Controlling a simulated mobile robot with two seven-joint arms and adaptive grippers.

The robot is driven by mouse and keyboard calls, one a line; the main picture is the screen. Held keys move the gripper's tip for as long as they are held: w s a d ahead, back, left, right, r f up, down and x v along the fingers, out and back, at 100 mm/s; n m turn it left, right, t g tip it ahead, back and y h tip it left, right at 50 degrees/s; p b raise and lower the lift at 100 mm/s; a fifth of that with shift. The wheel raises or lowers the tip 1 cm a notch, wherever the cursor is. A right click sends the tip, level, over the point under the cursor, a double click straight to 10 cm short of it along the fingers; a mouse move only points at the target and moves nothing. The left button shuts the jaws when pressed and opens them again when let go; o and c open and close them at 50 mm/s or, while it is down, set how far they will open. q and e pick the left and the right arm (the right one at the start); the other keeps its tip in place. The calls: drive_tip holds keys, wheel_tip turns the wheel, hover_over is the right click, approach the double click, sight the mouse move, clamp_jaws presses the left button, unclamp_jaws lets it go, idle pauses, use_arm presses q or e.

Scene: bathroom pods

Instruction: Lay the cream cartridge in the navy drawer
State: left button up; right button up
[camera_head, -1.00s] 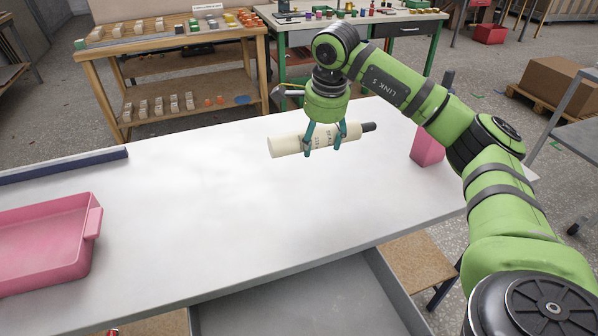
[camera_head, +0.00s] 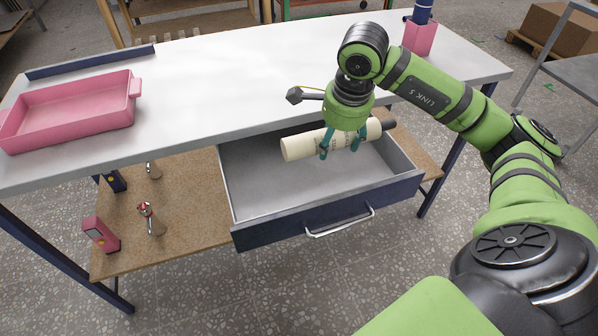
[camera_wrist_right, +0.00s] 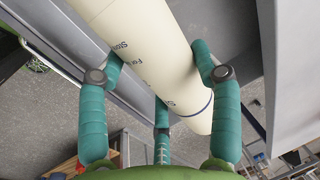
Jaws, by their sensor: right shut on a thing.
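The cream cartridge (camera_head: 305,145), a cylinder with a dark tip at its right end, is held sideways by my right gripper (camera_head: 342,145). The teal fingers are shut around its middle. It also fills the top of the right wrist view (camera_wrist_right: 150,45), with printed text on its side. The navy drawer (camera_head: 330,212) stands open under the table, with a grey inside and a bar handle. The cartridge appears over the rear part of the drawer's opening; its exact height above the floor is hard to tell. My left gripper is not in view.
The white table top (camera_head: 220,85) overhangs the drawer's back. A pink tray (camera_head: 70,110) is at the left and a pink holder (camera_head: 420,38) at the far right. A lower wooden shelf (camera_head: 185,215) holds small tools. The drawer's floor looks empty.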

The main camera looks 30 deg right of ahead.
sight(286, 170)
drive_tip(key=w+a+f, duration=0.1)
drive_tip(key=w, duration=0.1)
drive_tip(key=w+a+f+p, duration=0.1)
drive_tip(key=w+a+f, duration=0.2)
drive_tip(key=w, duration=0.1)
drive_tip(key=shift+w+a+f, duration=0.15)
drive_tip(key=shift+a+f, duration=0.05)
drive_tip(key=w+a+f, duration=0.2)
drive_tip(key=w, duration=0.1)
drive_tip(key=shift+a+f+p, duration=0.15)
drive_tip(key=shift+f+p, duration=0.05)
drive_tip(key=shift+p, duration=0.15)
wheel_tip(286, 170, down, 3)
drive_tip(key=shift+s+f, duration=0.1)
drive_tip(key=shift+f, duration=0.35)
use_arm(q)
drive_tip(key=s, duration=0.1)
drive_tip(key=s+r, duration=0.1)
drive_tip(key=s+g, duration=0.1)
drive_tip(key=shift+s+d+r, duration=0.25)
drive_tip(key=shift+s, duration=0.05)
use_arm(e)
drive_tip(key=shift+f, duration=0.15)
drive_tip(key=o, duration=1.1)
drive_tip(key=shift+f, duration=0.1)
drive_tip(key=o, duration=0.4)
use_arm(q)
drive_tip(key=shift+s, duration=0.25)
